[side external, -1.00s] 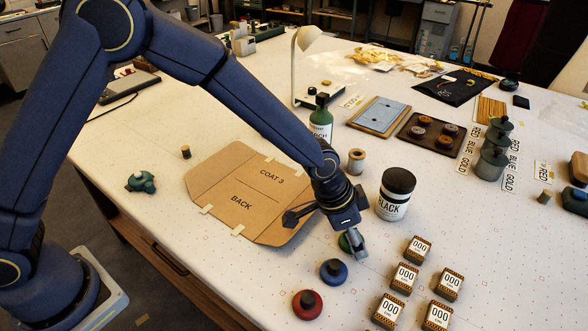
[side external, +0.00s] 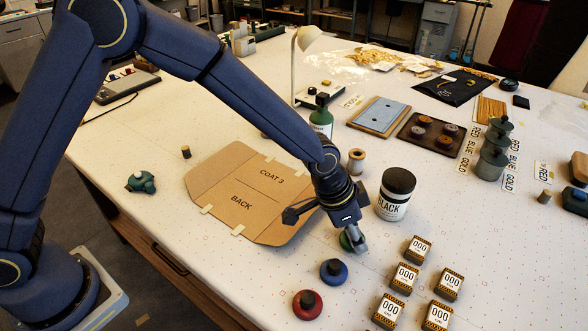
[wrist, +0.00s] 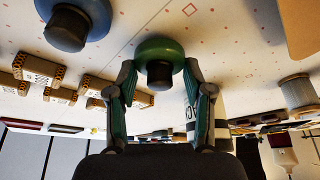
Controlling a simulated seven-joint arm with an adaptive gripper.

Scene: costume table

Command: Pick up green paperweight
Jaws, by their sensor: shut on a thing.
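The green paperweight (wrist: 158,49) is a round disc with a dark knob, in the upper middle of the wrist view. My gripper (wrist: 160,78) is shut on it, with one finger on each side. In the side external view the green paperweight (side external: 345,241) shows partly behind my gripper (side external: 356,247), low at the white table top. I cannot tell whether it still touches the table. A blue paperweight (side external: 334,271) and a red paperweight (side external: 307,303) stand in front of it, nearer the camera.
A black-lidded jar (side external: 396,194) stands close right of my gripper. Several striped boxes labelled 000 (side external: 403,279) stand to the right. The cardboard pattern (side external: 240,203) lies to the left. A green bottle (side external: 321,122) and a spool (side external: 356,161) stand behind.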

